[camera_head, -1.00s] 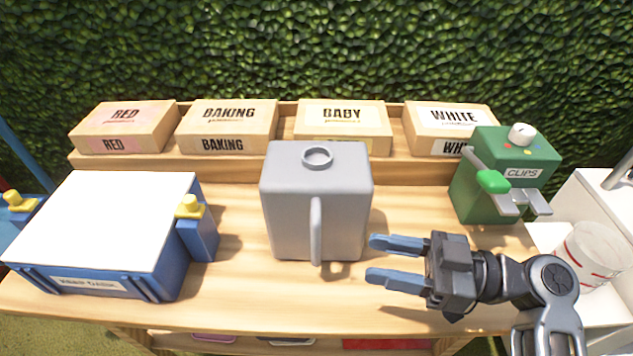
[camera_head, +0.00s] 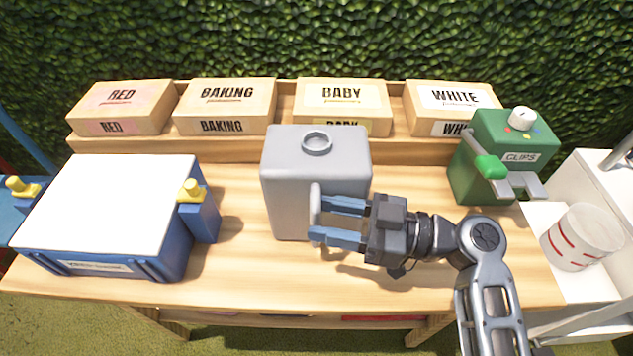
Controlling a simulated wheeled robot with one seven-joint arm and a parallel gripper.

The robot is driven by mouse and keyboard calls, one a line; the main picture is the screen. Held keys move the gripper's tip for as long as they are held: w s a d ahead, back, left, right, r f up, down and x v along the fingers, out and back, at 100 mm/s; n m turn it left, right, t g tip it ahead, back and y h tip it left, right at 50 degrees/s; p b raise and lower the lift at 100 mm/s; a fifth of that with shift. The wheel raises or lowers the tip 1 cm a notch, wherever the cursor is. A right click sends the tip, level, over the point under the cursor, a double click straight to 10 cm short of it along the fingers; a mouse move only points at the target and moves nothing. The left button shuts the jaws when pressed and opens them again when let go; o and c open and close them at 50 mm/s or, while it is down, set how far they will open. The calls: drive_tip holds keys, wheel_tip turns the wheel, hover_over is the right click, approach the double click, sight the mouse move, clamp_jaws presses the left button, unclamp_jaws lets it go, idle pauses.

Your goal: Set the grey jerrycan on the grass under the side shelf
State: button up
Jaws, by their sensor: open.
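The grey jerrycan (camera_head: 290,190) stands upright on the wooden table (camera_head: 240,270). Its round cap is on top, and its upright handle (camera_head: 315,203) is on the near face. My gripper (camera_head: 326,220) reaches in from the right, with its two blue fingertips at the handle. The jaws are open, and the handle's lower part is partly hidden by the fingers. I cannot tell whether the fingers touch it. The grass (camera_head: 60,325) shows below the table's front edge. A white side shelf (camera_head: 590,190) stands at the right of the table.
A blue box with a white top (camera_head: 110,200) stands left of the jerrycan. A green clips machine (camera_head: 490,160) stands at the right. A clear measuring cup (camera_head: 582,237) is on the side shelf. Several labelled boxes (camera_head: 226,105) line the back ledge.

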clamp_jaws()
idle(0.3)
idle(1.0)
drive_tip(key=shift+r, duration=0.15)
